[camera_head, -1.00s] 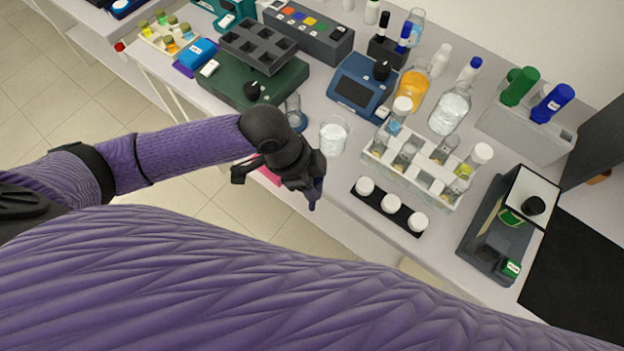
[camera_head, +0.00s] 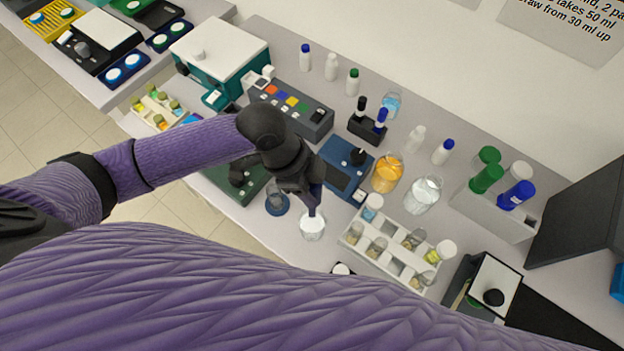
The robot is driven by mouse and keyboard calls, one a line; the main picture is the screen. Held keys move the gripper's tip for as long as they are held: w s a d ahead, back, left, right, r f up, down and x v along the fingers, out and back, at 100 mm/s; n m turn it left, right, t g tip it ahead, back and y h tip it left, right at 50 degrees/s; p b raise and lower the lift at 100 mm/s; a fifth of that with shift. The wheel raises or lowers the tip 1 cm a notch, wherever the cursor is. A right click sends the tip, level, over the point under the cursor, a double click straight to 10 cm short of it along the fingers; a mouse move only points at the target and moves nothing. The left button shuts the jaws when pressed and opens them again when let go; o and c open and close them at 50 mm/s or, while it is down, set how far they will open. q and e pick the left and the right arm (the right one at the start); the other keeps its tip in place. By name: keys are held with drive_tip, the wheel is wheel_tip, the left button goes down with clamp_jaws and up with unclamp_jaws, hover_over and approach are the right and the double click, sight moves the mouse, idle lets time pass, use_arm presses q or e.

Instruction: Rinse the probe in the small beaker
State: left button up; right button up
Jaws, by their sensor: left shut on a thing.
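My left gripper (camera_head: 298,186) is shut on the dark blue probe (camera_head: 316,196), which points down. The probe's lower end is at the mouth of a clear glass beaker (camera_head: 312,229) near the table's front edge. I cannot tell whether the tip is inside the glass or just above it. My right gripper is not in view.
A white rack of vials (camera_head: 352,240) stands right of the beaker. A blue device (camera_head: 338,182) is close behind the gripper, and a dark green device (camera_head: 215,178) lies left. Flasks of orange (camera_head: 386,174) and clear liquid (camera_head: 422,196) stand behind the rack.

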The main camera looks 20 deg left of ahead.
use_arm(q)
wheel_tip(320, 180, down, 10)
drive_tip(key=b, duration=0.7)
drive_tip(key=shift+r, duration=0.2)
idle(0.9)
wheel_tip(320, 180, up, 10)
drive_tip(key=p, duration=1)
drive_tip(key=shift+p, duration=0.35)
drive_tip(key=shift+f, duration=0.3)
